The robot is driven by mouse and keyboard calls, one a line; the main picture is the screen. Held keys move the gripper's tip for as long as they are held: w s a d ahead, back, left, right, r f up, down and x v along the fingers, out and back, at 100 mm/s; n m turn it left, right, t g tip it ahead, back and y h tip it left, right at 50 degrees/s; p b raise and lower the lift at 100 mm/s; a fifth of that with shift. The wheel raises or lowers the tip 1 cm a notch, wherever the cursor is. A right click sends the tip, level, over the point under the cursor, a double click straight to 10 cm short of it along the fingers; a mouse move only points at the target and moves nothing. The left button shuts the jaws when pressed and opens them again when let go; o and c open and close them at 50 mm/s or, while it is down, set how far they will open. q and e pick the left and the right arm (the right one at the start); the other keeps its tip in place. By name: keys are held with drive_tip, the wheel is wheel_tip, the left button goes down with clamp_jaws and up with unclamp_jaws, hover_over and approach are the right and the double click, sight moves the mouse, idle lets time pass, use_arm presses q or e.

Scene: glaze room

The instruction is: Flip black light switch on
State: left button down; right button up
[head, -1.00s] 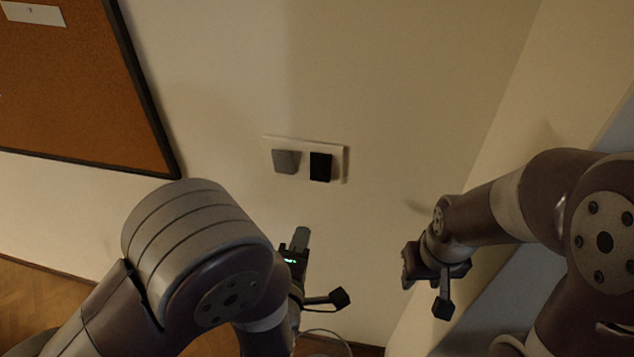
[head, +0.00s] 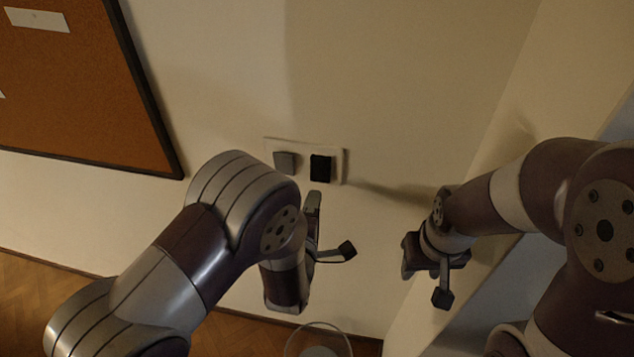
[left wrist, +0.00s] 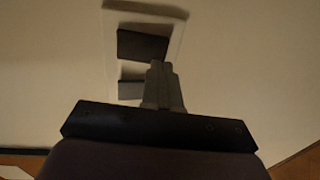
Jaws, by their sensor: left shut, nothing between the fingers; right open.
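The black light switch (head: 320,168) is the right rocker on a pale wall plate (head: 303,145). A grey switch (head: 284,162) sits to its left on the same plate. In the left wrist view the black switch (left wrist: 143,46) is above the grey one (left wrist: 131,82). My left gripper (head: 314,196) is shut and empty, its tip just below the black switch in the head view. In the left wrist view its fingers (left wrist: 157,70) overlap the black switch's lower edge; I cannot tell whether they touch. My right gripper (head: 408,256) is open, away to the right; its fingers are barely visible.
A cork board (head: 75,80) with a dark frame hangs on the wall at upper left. A side wall (head: 570,75) stands at the right, near my right arm. The wall above the plate is clear. Wooden floor (head: 245,335) shows below.

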sight(320, 180)
use_arm(q)
drive_tip(key=p+x, duration=0.1)
drive_tip(key=x, duration=0.2)
drive_tip(key=shift+w, duration=0.25)
drive_tip(key=shift+w+d, duration=0.1)
drive_tip(key=shift+w, duration=0.2)
drive_tip(key=shift+f, duration=0.1)
